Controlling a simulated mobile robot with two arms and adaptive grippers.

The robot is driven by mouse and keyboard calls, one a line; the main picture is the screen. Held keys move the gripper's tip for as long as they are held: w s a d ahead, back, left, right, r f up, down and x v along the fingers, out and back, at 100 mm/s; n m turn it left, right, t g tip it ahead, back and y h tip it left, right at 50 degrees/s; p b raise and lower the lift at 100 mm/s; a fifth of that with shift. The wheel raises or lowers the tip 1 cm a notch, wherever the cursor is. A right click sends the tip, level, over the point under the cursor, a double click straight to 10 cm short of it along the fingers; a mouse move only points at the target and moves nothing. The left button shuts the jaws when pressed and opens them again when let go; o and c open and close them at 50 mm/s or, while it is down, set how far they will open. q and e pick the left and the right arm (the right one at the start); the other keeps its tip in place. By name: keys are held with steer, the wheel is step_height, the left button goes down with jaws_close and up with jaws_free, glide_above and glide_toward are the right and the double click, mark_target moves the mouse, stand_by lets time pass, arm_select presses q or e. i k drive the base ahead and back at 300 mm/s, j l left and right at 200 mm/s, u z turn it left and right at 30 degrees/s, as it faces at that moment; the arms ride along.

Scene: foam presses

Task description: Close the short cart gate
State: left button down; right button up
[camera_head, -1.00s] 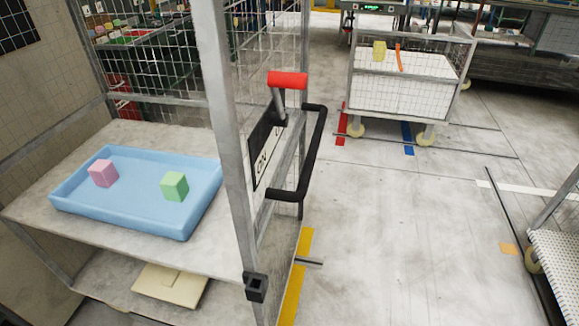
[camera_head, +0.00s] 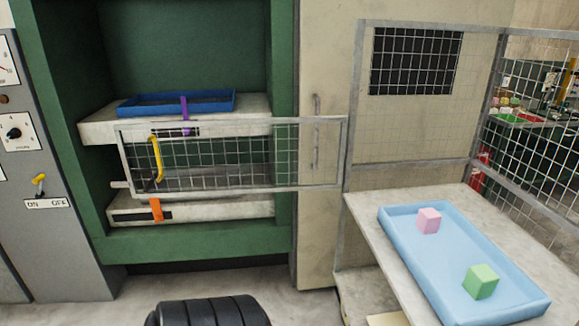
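The short cart gate (camera_head: 220,178) is a low grey-framed wire mesh panel. It stands out to the left from the corner post of the cart (camera_head: 375,210), across the front of the green press, so it is swung open. A yellow handle (camera_head: 155,158) shows near its free left end, with a small black piece below it. The cart's front side above the tray's level is open. Neither of my grippers is in view.
A light blue tray (camera_head: 425,262) on the cart holds a pink block (camera_head: 429,220) and a green block (camera_head: 480,281). Behind the gate, the green press (camera_head: 195,250) holds a dark blue tray (camera_head: 215,103). A grey control cabinet (camera_head: 50,240) stands left.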

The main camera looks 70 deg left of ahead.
mark_target(118, 128)
steer(key=k+j, duration=0.15)
steer(key=j, duration=0.3)
steer(key=k+j, duration=0.15)
steer(key=j, duration=0.25)
steer(key=k+j, duration=0.1)
steer(key=j, duration=0.35)
steer(key=k+j+u, duration=0.1)
steer(key=j, duration=0.35)
steer(key=k+j, duration=0.2)
steer(key=j, duration=0.2)
steer(key=k+j, duration=0.1)
steer(key=j, duration=0.35)
